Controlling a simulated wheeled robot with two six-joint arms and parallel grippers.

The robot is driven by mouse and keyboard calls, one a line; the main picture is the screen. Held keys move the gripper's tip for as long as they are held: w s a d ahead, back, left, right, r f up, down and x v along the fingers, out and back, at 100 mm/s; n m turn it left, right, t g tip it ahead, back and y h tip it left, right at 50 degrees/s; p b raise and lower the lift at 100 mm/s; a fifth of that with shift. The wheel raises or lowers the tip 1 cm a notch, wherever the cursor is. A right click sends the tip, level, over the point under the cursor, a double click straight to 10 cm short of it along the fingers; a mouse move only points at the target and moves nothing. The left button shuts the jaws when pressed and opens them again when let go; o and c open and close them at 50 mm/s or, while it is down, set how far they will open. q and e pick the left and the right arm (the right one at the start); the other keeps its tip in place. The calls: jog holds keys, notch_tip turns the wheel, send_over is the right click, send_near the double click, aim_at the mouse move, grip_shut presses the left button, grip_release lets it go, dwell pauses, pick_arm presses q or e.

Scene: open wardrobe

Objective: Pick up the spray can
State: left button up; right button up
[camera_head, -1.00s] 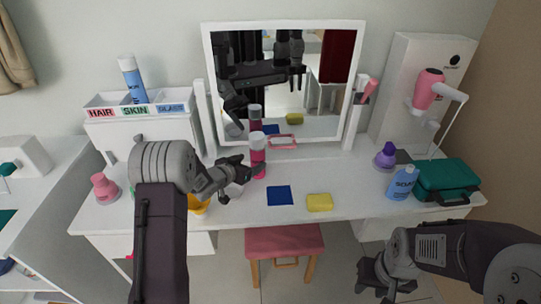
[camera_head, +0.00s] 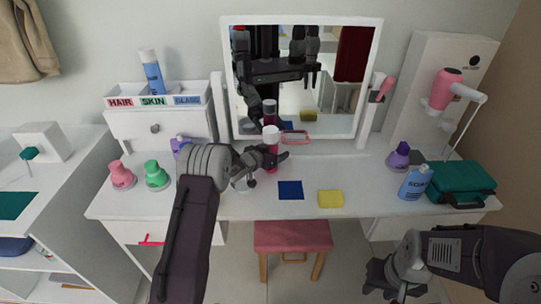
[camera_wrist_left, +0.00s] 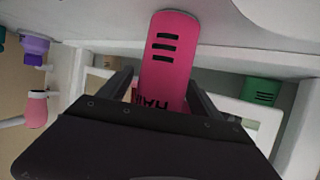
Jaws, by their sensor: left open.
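A pink spray can with a white cap (camera_head: 270,136) stands on the white dressing table in front of the mirror. In the left wrist view, its pink body (camera_wrist_left: 170,62) shows dark bars and the letters "HAI". My left gripper (camera_head: 280,157) is open at the can, with its fingers on either side of it. A blue spray can with a white cap (camera_head: 152,72) stands in the labelled organizer at the back left. My right gripper (camera_head: 380,280) hangs low at the bottom right, away from the table; its jaw is unclear.
The mirror (camera_head: 300,22) stands behind the can. Pink (camera_head: 121,175) and green (camera_head: 156,176) bottles stand left. A blue square (camera_head: 290,190), a yellow sponge (camera_head: 330,198), a blue bottle (camera_head: 414,183) and a teal case (camera_head: 462,182) lie or stand right. A pink stool (camera_head: 292,236) is below.

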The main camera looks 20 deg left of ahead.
aim_at(274, 142)
pick_arm(q)
grip_shut()
notch_tip(274, 142, up, 5)
jog(key=shift+f+p, duration=0.2)
jog(key=shift+p, duration=0.6)
jog(key=s+d+r, duration=0.3)
jog(key=d+r, duration=0.3)
jog(key=d, duration=0.5)
jog(key=shift+d+r+b, duration=0.15)
jog(key=shift+r+b, duration=0.1)
jog(key=shift+b, duration=0.2)
